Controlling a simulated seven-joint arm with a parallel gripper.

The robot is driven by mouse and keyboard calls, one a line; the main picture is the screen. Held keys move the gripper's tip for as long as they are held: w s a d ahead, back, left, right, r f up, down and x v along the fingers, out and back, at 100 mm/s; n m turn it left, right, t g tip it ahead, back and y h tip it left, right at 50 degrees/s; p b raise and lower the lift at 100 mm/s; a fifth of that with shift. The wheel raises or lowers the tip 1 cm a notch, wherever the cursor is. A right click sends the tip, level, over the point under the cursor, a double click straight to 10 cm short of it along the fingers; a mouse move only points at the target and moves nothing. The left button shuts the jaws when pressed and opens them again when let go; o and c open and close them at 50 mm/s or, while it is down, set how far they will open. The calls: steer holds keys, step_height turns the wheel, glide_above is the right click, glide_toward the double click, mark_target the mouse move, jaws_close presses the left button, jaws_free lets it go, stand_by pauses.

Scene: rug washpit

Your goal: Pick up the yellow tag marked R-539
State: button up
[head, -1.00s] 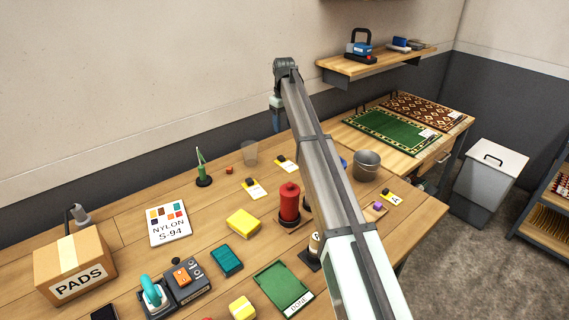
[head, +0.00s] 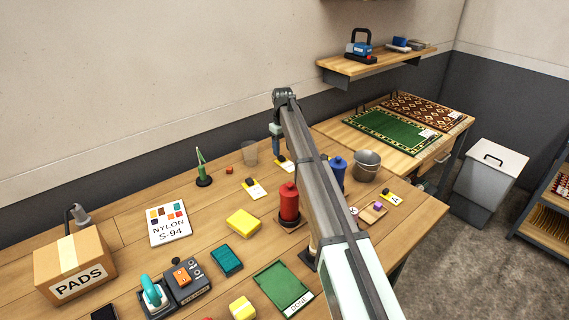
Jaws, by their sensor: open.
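No marking R-539 can be read in the head view. Yellow-and-white tags with dark clips lie on the wooden table: one left of the red spool (head: 256,191), one further back (head: 290,168) partly beside my arm, and one at the right marked A (head: 396,200). My gripper (head: 279,156) points down just above the back tag, close to its dark clip. Its fingers are small and partly hard to make out; it is open, with nothing seen held. I cannot tell whether it touches the tag.
A clear cup (head: 250,153) stands just left of my gripper. A red spool (head: 289,203), a blue spool (head: 338,168) and a metal bucket (head: 366,166) stand near my arm. A yellow block (head: 243,223) lies in front.

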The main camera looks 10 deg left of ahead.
mark_target(283, 158)
step_height(283, 158, down, 4)
steer(key=shift+s+r, duration=0.15)
jaws_close()
stand_by(0.5)
